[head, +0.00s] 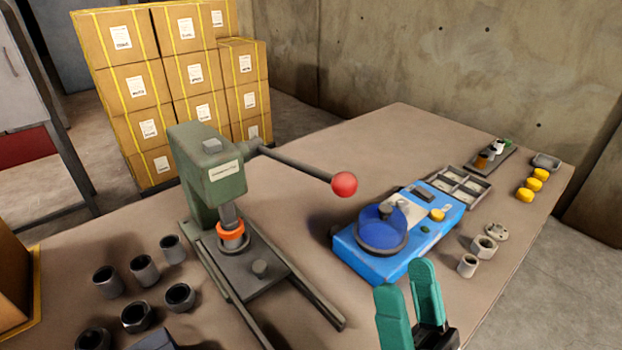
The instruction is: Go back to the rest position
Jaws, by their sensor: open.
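My gripper (410,310) has two teal fingers and shows at the bottom of the head view, right of centre. The fingers stand apart with nothing seen between them. It is in front of a blue machine (345,248) with a clear blue dome (381,228) and a yellow knob (437,215). To its left stands a green press (200,165) with a lever ending in a red ball (344,184). An orange ring (231,230) sits under the press ram. My gripper touches neither machine as far as I can see. The rest of my arm is out of view.
Several dark sleeves (145,270) stand on the table's left. Light metal parts (484,246), a divided tray (441,196), and yellow pieces (525,194) are on the right. Stacked cartons (140,80) stand behind the table (400,125). The table's middle back is clear.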

